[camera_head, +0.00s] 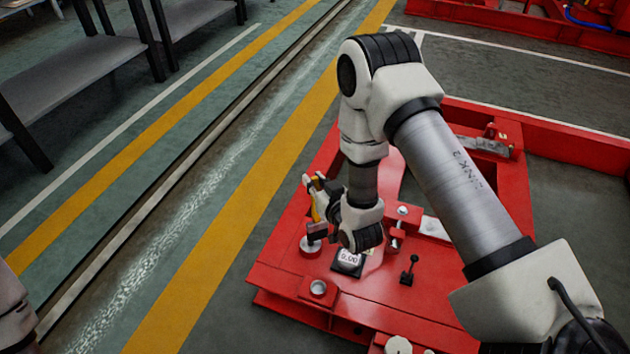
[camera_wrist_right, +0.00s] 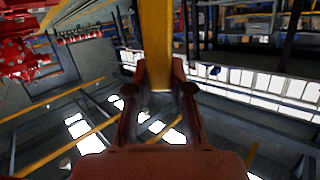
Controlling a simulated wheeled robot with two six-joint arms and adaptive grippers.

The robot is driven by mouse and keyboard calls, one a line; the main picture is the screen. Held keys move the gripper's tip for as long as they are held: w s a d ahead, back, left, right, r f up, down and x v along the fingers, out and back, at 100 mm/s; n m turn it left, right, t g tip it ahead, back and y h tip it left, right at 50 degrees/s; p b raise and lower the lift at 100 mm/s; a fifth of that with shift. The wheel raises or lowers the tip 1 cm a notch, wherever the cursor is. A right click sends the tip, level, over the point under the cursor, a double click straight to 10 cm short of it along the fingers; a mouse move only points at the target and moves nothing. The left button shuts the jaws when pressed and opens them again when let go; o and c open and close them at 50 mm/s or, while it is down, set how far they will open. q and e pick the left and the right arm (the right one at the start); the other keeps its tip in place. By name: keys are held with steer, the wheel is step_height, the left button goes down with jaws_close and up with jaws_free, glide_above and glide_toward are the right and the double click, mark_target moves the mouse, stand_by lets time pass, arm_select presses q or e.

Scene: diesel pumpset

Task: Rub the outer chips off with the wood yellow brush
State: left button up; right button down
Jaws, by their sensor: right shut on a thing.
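My right gripper (camera_head: 317,193) is above the left edge of the red base frame (camera_head: 283,275). It is shut on the yellow brush (camera_head: 314,212). In the right wrist view the yellow handle (camera_wrist_right: 158,40) stands between the two fingers of the gripper (camera_wrist_right: 160,88). A small dark block below the handle, perhaps the brush head, is just above or against a round red boss (camera_head: 310,250); I cannot tell whether they touch. No chips can be made out at this size. My left gripper is out of view.
Grey shelving (camera_head: 75,72) stands at upper left. The striped floor left of the frame is clear.

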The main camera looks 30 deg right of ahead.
steer(key=shift+f+b, duration=0.4)
steer(key=shift+f, duration=0.35)
